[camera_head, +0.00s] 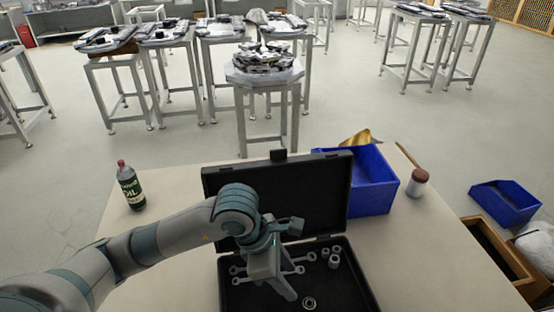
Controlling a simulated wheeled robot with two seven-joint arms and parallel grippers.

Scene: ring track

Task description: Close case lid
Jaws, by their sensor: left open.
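A black case stands on the beige table, its lid (318,190) raised upright at the back and its base (345,287) open toward me. In the base lie silver wrenches (297,266), several small metal sockets (334,258) and a metal ring (309,303). My left gripper (284,262) is open and empty, over the left part of the base and in front of the lid. My left arm hides part of the lid and the base's left side. I cannot tell whether the gripper touches anything. My right gripper is not in view.
A blue bin (372,184) stands right behind the lid, with a white jar with a brown cap (417,183) beside it. A green-labelled oil bottle (131,187) stands at the left. The table (425,250) is clear to the right of the case.

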